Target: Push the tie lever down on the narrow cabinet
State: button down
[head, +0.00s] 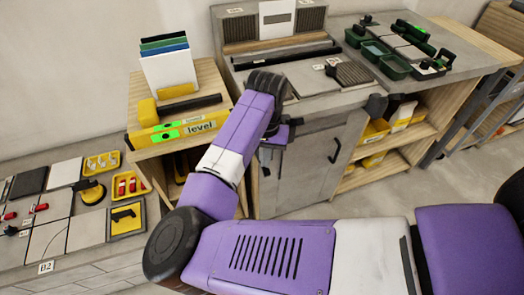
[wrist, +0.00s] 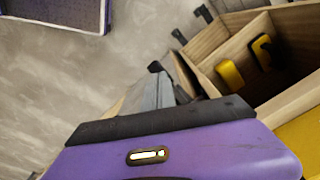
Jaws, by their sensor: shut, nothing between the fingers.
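The narrow wooden cabinet (head: 222,78) stands left of the grey workbench, with a yellow level (head: 185,130) along its front top edge. A black bar (head: 190,109) with a yellow block at its left end lies on its top. I cannot pick out a tie lever for certain; part of the cabinet front is hidden behind my arm. My gripper (head: 271,168) hangs pointing down, right of the narrow cabinet and before the grey cabinet door. In the wrist view my gripper (wrist: 158,72) shows as a narrow grey and black shape, shut and empty.
The grey bench door (head: 305,165) has a dark handle (head: 335,150). Open shelves (head: 375,178) with yellow bins lie right of it. A wooden compartment (wrist: 285,55) with yellow things is right in the wrist view. A low tiled table (head: 75,262) stands at left.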

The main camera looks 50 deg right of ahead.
jog(key=shift+r, duration=0.15)
notch_tip(320, 180, up, 8)
jog(key=p, duration=0.7)
jog(key=shift+p, duration=0.35)
